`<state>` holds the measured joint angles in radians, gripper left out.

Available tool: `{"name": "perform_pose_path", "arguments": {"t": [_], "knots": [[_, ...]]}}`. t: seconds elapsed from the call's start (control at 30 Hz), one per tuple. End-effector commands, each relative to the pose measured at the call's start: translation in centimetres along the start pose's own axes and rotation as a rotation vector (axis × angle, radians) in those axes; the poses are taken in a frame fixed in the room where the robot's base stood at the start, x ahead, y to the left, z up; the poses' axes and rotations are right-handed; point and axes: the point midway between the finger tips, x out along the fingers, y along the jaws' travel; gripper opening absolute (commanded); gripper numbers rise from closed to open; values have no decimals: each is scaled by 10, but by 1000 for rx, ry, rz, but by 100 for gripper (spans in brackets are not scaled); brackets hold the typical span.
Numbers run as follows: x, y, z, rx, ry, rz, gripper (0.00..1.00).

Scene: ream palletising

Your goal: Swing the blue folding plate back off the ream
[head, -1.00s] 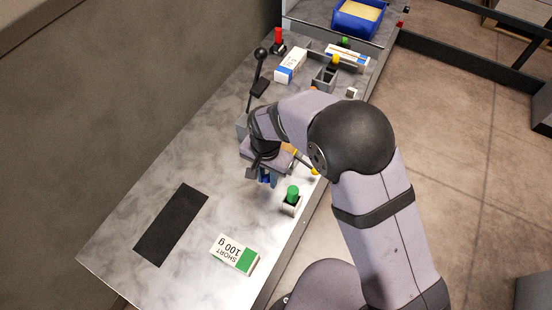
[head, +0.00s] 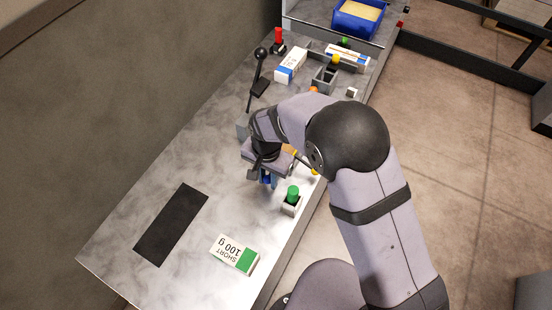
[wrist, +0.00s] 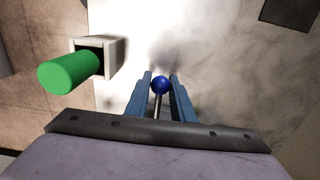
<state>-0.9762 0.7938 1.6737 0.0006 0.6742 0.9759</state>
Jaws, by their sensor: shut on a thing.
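My gripper (wrist: 160,92) is shut on a blue ball knob (wrist: 160,85) at the end of a thin metal rod. The knob sits between the two blue fingers. In the head view my gripper (head: 267,180) is low over the steel bench, near its right edge, and my wrist hides what lies beneath. I cannot make out the blue folding plate or a ream under it in either view.
A green-topped post in a pale holder (head: 291,201) stands close right of my gripper. A white-and-green packet (head: 235,254) and a black mat (head: 172,224) lie nearer. A black-knobbed lever (head: 257,80), cartons (head: 291,65) and a blue bin (head: 357,22) stand farther back.

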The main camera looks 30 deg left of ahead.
Motion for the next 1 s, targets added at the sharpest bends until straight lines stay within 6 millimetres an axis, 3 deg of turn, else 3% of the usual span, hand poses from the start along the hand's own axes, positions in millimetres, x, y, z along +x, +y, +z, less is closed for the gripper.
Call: {"name": "perform_pose_path", "arguments": {"t": [0.87, 0.9, 1.0], "knots": [[9, 1, -5, 0, 0, 2, 9], [9, 1, -5, 0, 0, 2, 26], [9, 1, -4, 0, 0, 2, 50]]}}
